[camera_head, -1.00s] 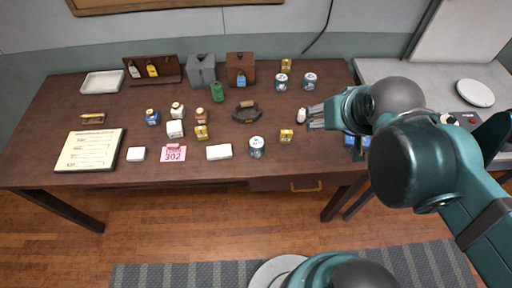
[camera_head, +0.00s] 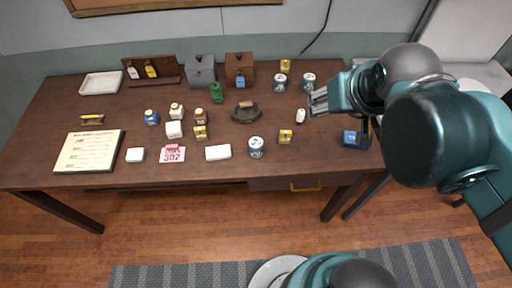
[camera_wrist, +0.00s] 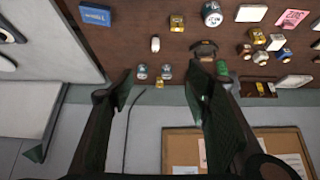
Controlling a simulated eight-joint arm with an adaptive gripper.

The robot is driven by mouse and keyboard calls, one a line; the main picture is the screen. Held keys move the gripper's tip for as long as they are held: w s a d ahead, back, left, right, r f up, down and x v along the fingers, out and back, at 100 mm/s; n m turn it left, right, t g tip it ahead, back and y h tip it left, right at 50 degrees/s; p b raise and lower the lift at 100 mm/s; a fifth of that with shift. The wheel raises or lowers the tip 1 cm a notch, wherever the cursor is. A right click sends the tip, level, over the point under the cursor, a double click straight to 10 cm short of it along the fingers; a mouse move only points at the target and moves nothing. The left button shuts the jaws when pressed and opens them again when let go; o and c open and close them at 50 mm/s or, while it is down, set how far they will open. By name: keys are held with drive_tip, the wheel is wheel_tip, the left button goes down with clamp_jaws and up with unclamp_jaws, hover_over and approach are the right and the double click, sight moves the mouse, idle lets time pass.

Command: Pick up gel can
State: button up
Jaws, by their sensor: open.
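Several small cans with white and teal labels stand on the brown table; I cannot read which is the gel can. Two stand at the back, the left one (camera_head: 280,82) and the right one (camera_head: 309,81); a third can (camera_head: 256,148) stands near the front edge. My gripper (camera_head: 316,102) is open and empty, just in front of the back right can. In the wrist view, the two back cans (camera_wrist: 142,71) (camera_wrist: 166,71) appear between the spread fingers, some way beyond the fingertips; the third can (camera_wrist: 211,14) is at the top.
A white bottle (camera_head: 300,116) stands close beside my gripper. A yellow tin (camera_head: 285,65) is behind the cans, another (camera_head: 286,136) in front. A dark iron (camera_head: 245,112) lies left, a blue box (camera_head: 355,139) right.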

drive_tip(key=f, duration=0.1)
drive_tip(key=m+h+b, duration=1.2)
drive_tip(key=b, duration=0.2)
hover_over(252, 145)
wheel_tip(252, 145, down, 31)
drive_tip(key=shift+a+f, duration=0.15)
drive_tip(key=shift+f, duration=0.05)
drive_tip(key=shift+w, duration=0.1)
drive_tip(key=shift+b+x, duration=0.35)
drive_tip(key=shift+x, duration=0.9)
drive_tip(key=shift+f, duration=0.1)
